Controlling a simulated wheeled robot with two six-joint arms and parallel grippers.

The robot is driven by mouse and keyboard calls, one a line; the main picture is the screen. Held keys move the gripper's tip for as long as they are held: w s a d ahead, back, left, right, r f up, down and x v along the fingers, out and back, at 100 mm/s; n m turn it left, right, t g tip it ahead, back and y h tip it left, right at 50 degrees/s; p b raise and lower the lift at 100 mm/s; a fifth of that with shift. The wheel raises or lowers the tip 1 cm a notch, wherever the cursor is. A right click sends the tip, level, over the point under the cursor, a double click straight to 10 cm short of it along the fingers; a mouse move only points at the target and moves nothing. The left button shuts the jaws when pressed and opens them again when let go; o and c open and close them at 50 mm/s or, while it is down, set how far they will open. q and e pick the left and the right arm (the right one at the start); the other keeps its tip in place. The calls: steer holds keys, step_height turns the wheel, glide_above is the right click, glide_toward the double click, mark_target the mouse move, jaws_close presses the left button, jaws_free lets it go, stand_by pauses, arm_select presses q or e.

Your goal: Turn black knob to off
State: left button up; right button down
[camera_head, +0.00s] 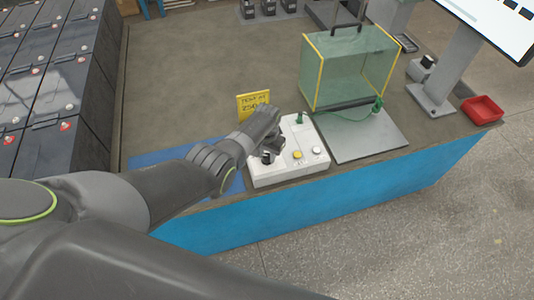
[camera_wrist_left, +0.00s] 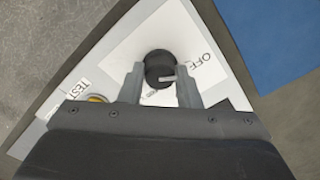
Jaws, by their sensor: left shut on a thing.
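The black knob (camera_wrist_left: 158,64) sits on the white top of the control box (camera_head: 288,175). In the left wrist view its white mark points right, a little below the "OFF" lettering (camera_wrist_left: 200,66). I cannot tell its exact setting. My left gripper (camera_wrist_left: 160,88) has a finger on each side of the knob and is shut on it. In the head view the gripper (camera_head: 268,152) reaches down over the box's left part and partly hides the knob. My right gripper is not in view.
The box also carries a yellow button (camera_head: 297,155) and a white button (camera_head: 316,150). A yellow sign (camera_head: 252,104) stands behind my gripper. A clear green-tinted case (camera_head: 350,65) stands behind the box to the right. A red tray (camera_head: 483,109) is at far right.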

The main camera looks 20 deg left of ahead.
mark_target(267, 156)
arm_select(q)
steer(key=shift+n, duration=0.4)
steer(key=o, duration=1)
steer(key=shift+c, duration=0.2)
steer(key=shift+r, duration=0.1)
steer(key=shift+r+p, duration=0.35)
steer(key=shift+r, duration=0.2)
step_height(267, 156, up, 5)
steer(key=shift+f+p, duration=0.1)
steer(key=shift+p, duration=0.65)
step_height(267, 156, up, 11)
steer(key=shift+r+b, duration=0.2)
steer(key=shift+b, duration=0.15)
